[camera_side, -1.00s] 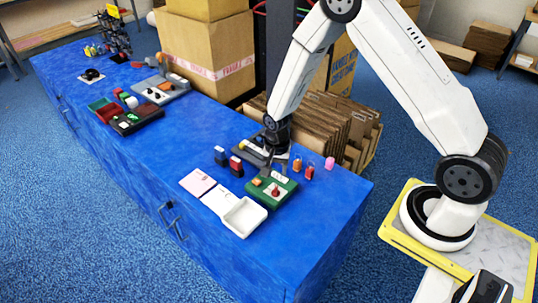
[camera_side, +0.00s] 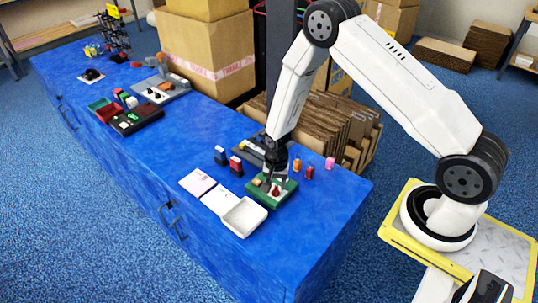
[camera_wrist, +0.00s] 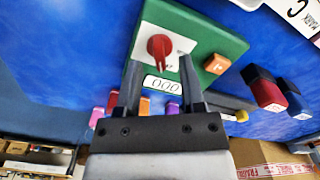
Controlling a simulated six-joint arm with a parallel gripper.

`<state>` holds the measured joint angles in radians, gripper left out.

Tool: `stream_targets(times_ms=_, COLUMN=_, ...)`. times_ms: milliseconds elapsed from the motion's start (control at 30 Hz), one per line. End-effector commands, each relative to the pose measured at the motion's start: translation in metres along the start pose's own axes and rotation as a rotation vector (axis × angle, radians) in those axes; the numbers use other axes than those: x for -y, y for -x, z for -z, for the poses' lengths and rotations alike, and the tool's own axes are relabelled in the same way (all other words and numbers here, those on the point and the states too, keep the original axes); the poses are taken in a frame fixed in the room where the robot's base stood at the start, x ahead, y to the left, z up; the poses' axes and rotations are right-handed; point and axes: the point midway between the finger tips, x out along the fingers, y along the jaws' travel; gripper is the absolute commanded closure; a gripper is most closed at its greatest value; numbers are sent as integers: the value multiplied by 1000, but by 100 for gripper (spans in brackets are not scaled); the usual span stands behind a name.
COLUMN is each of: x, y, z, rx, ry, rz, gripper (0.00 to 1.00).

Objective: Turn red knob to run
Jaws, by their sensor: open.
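The red knob (camera_wrist: 160,47) stands on a white plate on top of a green box (camera_wrist: 215,37). A pale pointer mark shows on its lower side in the wrist view; I cannot read any run label. The green box also shows in the side view (camera_side: 289,190), with the knob small beside my gripper. My gripper (camera_wrist: 160,64) is open and empty. Its two fingers lie left and right of the knob in the wrist view, with the tips just short of it in the picture. I cannot tell the height gap. The box has a counter window (camera_wrist: 162,85) and an orange button (camera_wrist: 216,64).
A white tray (camera_side: 244,231) and pale cards (camera_side: 197,182) lie in front of and left of the box. Dark and red small blocks (camera_side: 236,166) stand to its left. Small orange and pink items (camera_side: 330,162) stand behind. The blue bench is clear to the right.

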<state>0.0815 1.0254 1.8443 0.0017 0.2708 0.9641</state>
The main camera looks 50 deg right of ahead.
Motion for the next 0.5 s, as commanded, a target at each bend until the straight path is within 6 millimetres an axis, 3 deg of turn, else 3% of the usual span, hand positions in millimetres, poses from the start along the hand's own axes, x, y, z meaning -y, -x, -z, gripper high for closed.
stream_targets(times_ms=200, x=0, y=-14, z=0, rx=0, ry=0, rz=0, gripper=50)
stream_targets(times_ms=500, x=0, y=-17, z=0, rx=0, ry=0, rz=1, gripper=50)
